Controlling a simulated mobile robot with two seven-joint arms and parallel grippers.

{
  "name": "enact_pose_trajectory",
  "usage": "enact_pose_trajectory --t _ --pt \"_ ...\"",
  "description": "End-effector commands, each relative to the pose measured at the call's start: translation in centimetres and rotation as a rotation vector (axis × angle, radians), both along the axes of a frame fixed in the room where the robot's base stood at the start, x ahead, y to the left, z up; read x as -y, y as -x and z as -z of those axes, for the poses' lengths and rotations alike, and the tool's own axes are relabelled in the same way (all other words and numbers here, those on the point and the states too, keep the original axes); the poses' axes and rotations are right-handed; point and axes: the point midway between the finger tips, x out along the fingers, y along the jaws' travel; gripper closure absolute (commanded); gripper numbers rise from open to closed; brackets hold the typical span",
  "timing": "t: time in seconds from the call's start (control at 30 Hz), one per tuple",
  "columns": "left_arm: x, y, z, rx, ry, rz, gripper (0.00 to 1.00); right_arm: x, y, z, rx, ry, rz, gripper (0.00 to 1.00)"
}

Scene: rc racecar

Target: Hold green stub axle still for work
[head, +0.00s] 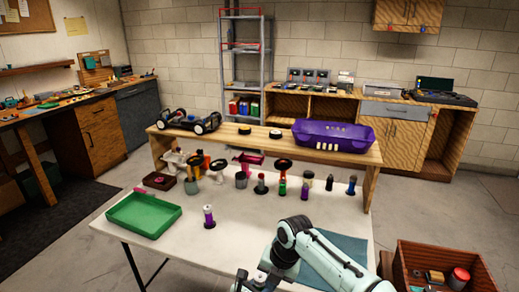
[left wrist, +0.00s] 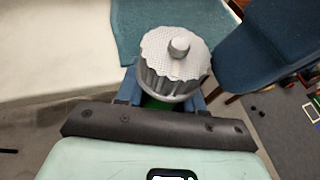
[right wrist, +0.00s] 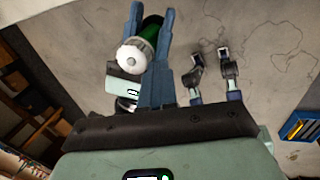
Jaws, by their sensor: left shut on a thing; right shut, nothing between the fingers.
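My left gripper (left wrist: 166,98) is shut on the green stub axle (left wrist: 152,103). Only a little of its green shows between the fingers; a light grey knurled cap (left wrist: 173,62) with a central stub covers most of it. In the right wrist view the green stub axle (right wrist: 151,30) shows as a dark green cylinder with a whitish ribbed end, beside blue-grey fingers. My right gripper (right wrist: 156,78) is shut and empty, with its fingers close to that whitish end; I cannot tell whether they touch. In the head view my right arm reaches to the bottom edge.
A white table (head: 160,240) holds a green tray (head: 143,213), a purple-banded part (head: 208,216) and a blue mat (head: 340,247). Several small parts stand before a wooden shelf (head: 270,143) carrying a car chassis (head: 187,121) and a purple body shell (head: 338,136). A wooden crate (head: 440,252) is at right.

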Motion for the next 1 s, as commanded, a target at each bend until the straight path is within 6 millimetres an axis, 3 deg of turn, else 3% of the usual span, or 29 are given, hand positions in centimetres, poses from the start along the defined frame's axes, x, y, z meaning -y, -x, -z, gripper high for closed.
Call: enact_pose_trajectory --t 0.5,0.87,1.0 --pt "-0.3 -0.1 0.0 -0.001 -0.001 -0.005 0.95 0.0 0.0 -5.6 0.004 0.0 0.003 1.0" --pt "-0.3 -0.1 0.0 -0.001 -0.001 -0.006 0.95 0.1 0.0 -5.9 0.001 0.002 0.008 1.0" --pt "-0.3 -0.1 0.0 -0.001 -0.001 -0.006 0.95 -0.1 -0.1 -6.1 0.001 0.009 0.115 1.0"
